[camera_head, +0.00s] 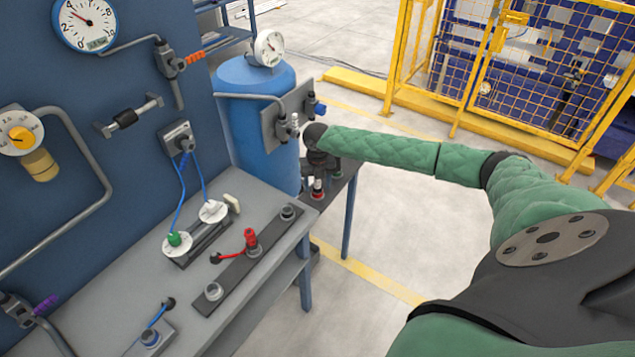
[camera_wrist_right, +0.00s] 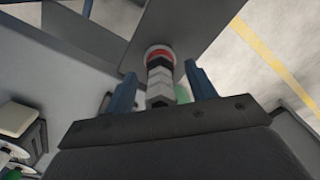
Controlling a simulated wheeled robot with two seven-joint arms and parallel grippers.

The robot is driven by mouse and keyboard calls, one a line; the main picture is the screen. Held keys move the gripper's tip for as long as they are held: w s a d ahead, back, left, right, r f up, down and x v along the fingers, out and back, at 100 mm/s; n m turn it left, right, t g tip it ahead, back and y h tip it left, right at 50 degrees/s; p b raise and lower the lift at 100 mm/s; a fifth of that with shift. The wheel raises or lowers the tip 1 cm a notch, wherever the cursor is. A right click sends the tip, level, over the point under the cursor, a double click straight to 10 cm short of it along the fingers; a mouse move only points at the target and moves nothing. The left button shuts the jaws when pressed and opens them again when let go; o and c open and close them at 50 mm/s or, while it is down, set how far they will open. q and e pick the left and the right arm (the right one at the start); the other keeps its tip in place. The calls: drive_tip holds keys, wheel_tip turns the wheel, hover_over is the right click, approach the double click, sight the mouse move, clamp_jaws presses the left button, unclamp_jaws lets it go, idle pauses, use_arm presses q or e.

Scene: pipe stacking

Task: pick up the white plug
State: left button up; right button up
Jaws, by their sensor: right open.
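The white plug (camera_head: 317,184) stands on a small dark side table beyond the workbench, with red at its base. In the right wrist view the plug (camera_wrist_right: 160,82) shows as a white and grey hexagonal body with a dark band and a red ring. My right gripper (camera_head: 319,167) is above it, pointing down. In the wrist view its two blue fingers (camera_wrist_right: 162,84) are open, one on each side of the plug, with gaps between. The arm partly hides the gripper in the head view. My left gripper is not in view.
The grey workbench (camera_head: 108,318) holds a dark rail (camera_head: 232,275) with a red plug (camera_head: 250,238). A blue tank (camera_head: 262,115) and a plate with fittings (camera_head: 278,132) stand close beside my right gripper. Clear floor (camera_head: 395,225) lies to the right.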

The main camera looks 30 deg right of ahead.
drive_tip(key=shift+f, duration=0.15)
clamp_jaws()
idle(0.4)
